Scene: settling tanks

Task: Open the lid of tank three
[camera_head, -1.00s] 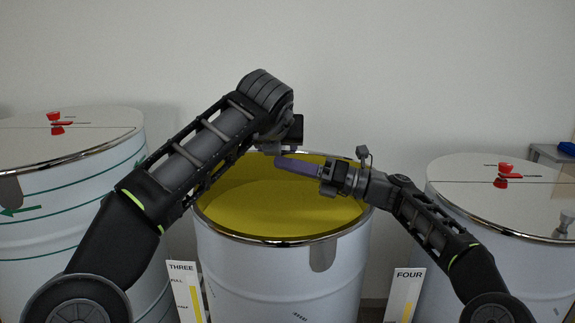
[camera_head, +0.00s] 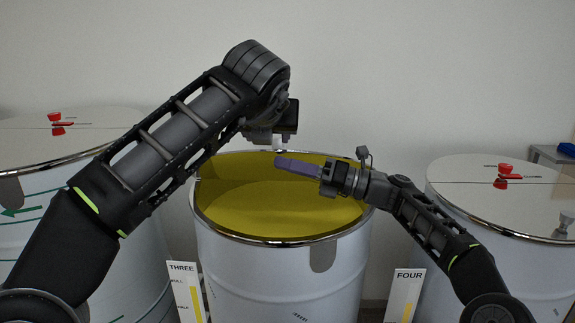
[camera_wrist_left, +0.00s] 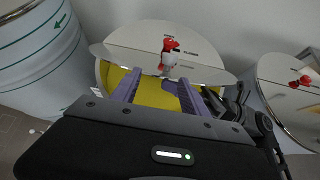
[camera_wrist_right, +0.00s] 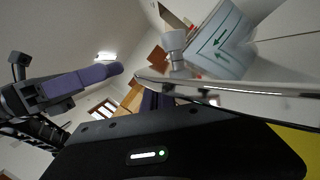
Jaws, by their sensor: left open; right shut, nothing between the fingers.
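Tank three (camera_head: 290,275) stands in the middle with its top open over a wide area, and its yellow inside (camera_head: 290,215) shows. In the left wrist view a pale half-round lid section (camera_wrist_left: 125,48) with a red fitting (camera_wrist_left: 169,44) lies beyond the yellow opening; I cannot tell its exact tilt. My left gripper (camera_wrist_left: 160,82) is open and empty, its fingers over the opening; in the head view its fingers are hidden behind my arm. My right gripper (camera_head: 280,161) is shut and empty, above the opening near the far rim.
A closed tank with green arrows (camera_head: 40,210) stands at left, and closed tank four (camera_head: 510,250) at right, both with red fittings. Signs THREE (camera_head: 182,290) and FOUR (camera_head: 404,295) stand in front. A table with a blue thing (camera_head: 566,148) is at far right.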

